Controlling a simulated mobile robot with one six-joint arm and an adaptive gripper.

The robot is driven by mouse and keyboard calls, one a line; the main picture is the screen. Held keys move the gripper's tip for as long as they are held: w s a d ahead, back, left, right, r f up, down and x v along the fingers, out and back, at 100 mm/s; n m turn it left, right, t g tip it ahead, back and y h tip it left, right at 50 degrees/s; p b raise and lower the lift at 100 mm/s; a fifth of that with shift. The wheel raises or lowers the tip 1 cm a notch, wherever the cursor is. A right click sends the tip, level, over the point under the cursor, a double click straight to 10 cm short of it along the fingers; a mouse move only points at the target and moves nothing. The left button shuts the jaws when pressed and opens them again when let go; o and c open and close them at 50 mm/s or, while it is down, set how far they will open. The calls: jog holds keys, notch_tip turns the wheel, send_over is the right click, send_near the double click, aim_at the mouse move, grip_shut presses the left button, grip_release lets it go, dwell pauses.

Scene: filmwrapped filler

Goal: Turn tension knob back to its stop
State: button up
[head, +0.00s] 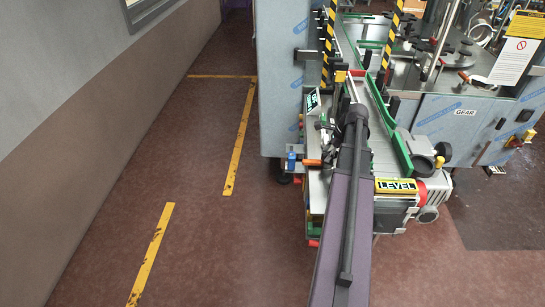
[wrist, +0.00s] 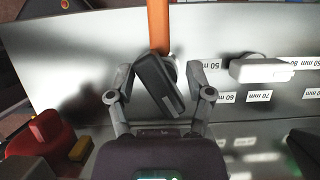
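A dark, bar-shaped knob (wrist: 158,85) sits tilted between the two fingers of my gripper (wrist: 160,76) in the wrist view. I take it to be the tension knob, but no label on it is readable. A pale round part shows just behind it. The fingers stand wide apart, one on each side of the knob, with a narrow gap seeming to show on each side; firm contact is not visible. In the head view my gripper (head: 330,143) is at the left side of the conveyor, largely hidden by my arm, and the knob cannot be made out.
An orange bar (wrist: 158,25) runs up from behind the knob. A white block (wrist: 262,70) and several millimetre labels (wrist: 259,96) are on the plate to the right. A red part (wrist: 38,138) is at lower left. Green conveyor rails (head: 392,140) lie right of my arm; the left floor is clear.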

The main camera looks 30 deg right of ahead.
jog(key=shift+p+v, duration=6)
jog(key=shift+v, duration=0.85)
jog(key=w+a+f+n+b, duration=0.2)
jog(key=a+n, duration=0.2)
jog(key=a, duration=0.4)
jog(key=w+a+f+n+g+h+b, duration=0.1)
jog(key=w+a+f+n+b, duration=0.2)
jog(key=a, duration=0.5)
jog(key=w+a+f+n+g+b, duration=0.1)
jog(key=w+a+f+n+b, duration=0.1)
jog(key=a+n, duration=0.3)
jog(key=w+a+f, duration=0.1)
jog(key=a, duration=0.2)
jog(key=shift+w+a+f, duration=0.25)
jog(key=shift+a, duration=0.05)
jog(key=s+d+r+m+p, duration=0.2)
jog(key=d+r, duration=0.1)
jog(key=d, duration=0.6)
jog(key=s+d+r+m+y+p, duration=0.1)
jog(key=s+d+r+m+p, duration=0.1)
jog(key=d, duration=0.7)
jog(key=s+d+r+m+y+p, duration=0.1)
jog(key=s+d+r+m+p, duration=0.1)
jog(key=d, duration=0.6)
jog(key=shift+s+d+r+m+p, duration=0.3)
jog(key=shift+s+d+r+p, duration=0.15)
jog(key=shift+r, duration=0.35)
jog(key=shift+w+a+f, duration=0.1)
